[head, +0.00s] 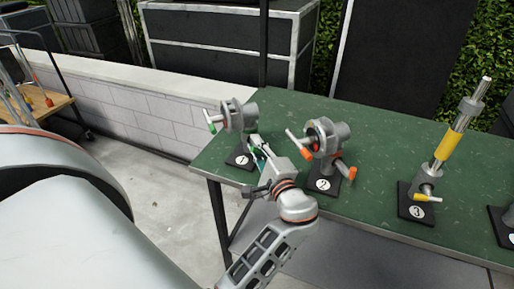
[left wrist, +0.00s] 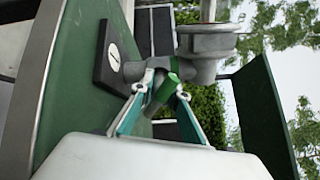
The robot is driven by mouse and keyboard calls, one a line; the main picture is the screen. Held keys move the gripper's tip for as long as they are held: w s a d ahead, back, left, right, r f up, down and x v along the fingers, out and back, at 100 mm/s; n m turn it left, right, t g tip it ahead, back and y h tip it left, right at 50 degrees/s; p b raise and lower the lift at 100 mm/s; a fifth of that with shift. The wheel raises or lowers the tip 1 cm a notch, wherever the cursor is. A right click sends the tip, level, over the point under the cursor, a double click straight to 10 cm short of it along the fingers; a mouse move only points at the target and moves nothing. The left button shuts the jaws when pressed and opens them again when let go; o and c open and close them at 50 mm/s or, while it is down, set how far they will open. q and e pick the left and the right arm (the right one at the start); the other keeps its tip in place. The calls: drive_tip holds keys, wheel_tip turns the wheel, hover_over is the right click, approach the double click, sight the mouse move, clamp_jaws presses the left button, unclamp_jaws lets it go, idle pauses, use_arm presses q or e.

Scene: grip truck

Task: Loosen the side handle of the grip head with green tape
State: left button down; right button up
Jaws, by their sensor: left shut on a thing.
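The grip head with green tape (head: 237,115) stands on a black base labelled 1 at the table's left end. One handle of it, with a green end (head: 211,125), sticks out to the left. My left gripper (head: 256,146) is at the lower right of this grip head. In the left wrist view the teal fingers of my left gripper (left wrist: 163,88) are shut on the green-taped side handle (left wrist: 166,89), below the grey head (left wrist: 207,45). The handle's hold is mostly hidden in the head view. My right gripper is not in view.
A grip head with orange tape (head: 325,140) stands on base 2, close right of my left gripper. A yellow-taped stand (head: 446,145) is on base 3 farther right. The green table (head: 385,135) is bare between them. Black cases (head: 225,40) stand behind the low wall.

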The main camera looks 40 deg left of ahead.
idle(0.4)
use_arm(q)
drive_tip(key=c, duration=2)
unclamp_jaws()
drive_tip(key=shift+o, duration=0.2)
